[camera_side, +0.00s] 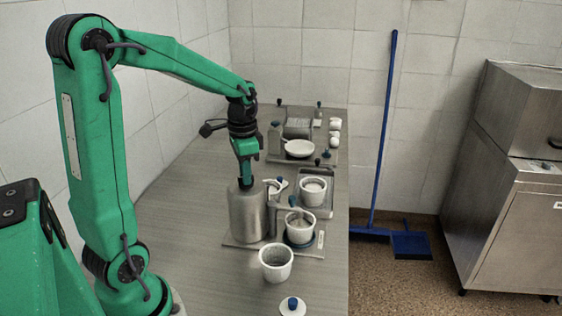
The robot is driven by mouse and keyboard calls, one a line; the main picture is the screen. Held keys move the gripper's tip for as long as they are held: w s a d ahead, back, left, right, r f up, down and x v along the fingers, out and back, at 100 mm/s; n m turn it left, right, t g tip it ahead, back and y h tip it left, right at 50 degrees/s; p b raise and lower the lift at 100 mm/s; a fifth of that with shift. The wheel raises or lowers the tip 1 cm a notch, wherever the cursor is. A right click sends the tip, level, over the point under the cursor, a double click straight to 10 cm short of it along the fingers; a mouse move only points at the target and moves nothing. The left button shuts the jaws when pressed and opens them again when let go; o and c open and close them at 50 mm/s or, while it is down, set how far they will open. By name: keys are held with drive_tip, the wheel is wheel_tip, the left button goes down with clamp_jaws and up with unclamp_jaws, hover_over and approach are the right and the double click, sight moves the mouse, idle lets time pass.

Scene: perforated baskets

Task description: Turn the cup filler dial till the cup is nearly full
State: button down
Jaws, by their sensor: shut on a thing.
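The cup filler (248,217) is a grey metal canister on a flat base plate, with a spout reaching out to the right. My gripper (245,178) points straight down at the top of the canister and is shut on the dark dial there, which is mostly hidden by the fingers. A white cup (300,230) stands under the spout on a round blue-edged rest. Its inside is partly hidden by the spout, and I cannot tell the fill level.
A second white cup (276,264) stands in front, near a white lid with a blue knob (292,306). Another cup (313,190) sits on a tray behind. A white bowl (299,148) is farther back. The bench's right edge is close to the cups.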

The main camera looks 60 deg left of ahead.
drive_tip(key=c, duration=1.4)
unclamp_jaws()
drive_tip(key=shift+r, duration=0.1)
drive_tip(key=shift+r, duration=3.9)
drive_tip(key=s+d+n+t, duration=0.3)
drive_tip(key=s+d+t, duration=0.2)
drive_tip(key=s+d, duration=0.5)
drive_tip(key=d, duration=0.3)
drive_tip(key=shift+s+d+f+t, duration=0.25)
drive_tip(key=shift+d+f+t, duration=0.05)
drive_tip(key=shift+d, duration=0.1)
